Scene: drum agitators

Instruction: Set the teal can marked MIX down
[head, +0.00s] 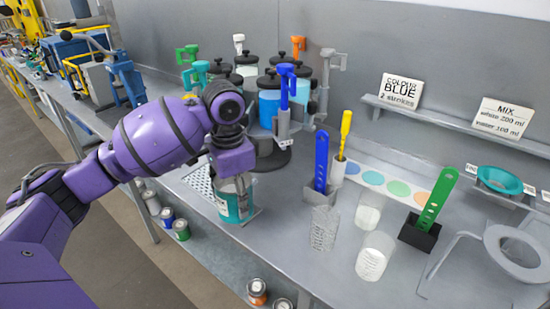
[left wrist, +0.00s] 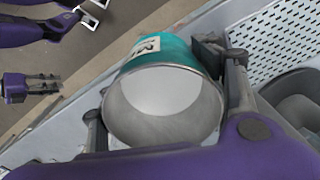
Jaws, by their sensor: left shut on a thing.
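The teal can (head: 234,207), with a pale label on its side, is in my left gripper (head: 236,190) near the front edge of the grey bench. The gripper is shut around it, one finger on each side. In the left wrist view the can (left wrist: 172,52) shows its open mouth, a pale inside and part of a label with an M. I cannot tell whether its base touches the bench. Purple and grey parts at the upper left of the wrist view may be my right arm; its gripper state is unclear.
A perforated plate (head: 199,181) lies left of the can. A clear patterned beaker (head: 324,228) and a blue strip in a holder (head: 321,160) stand to the right. A dark-based carousel of jars is behind. Bare bench lies between can and beaker.

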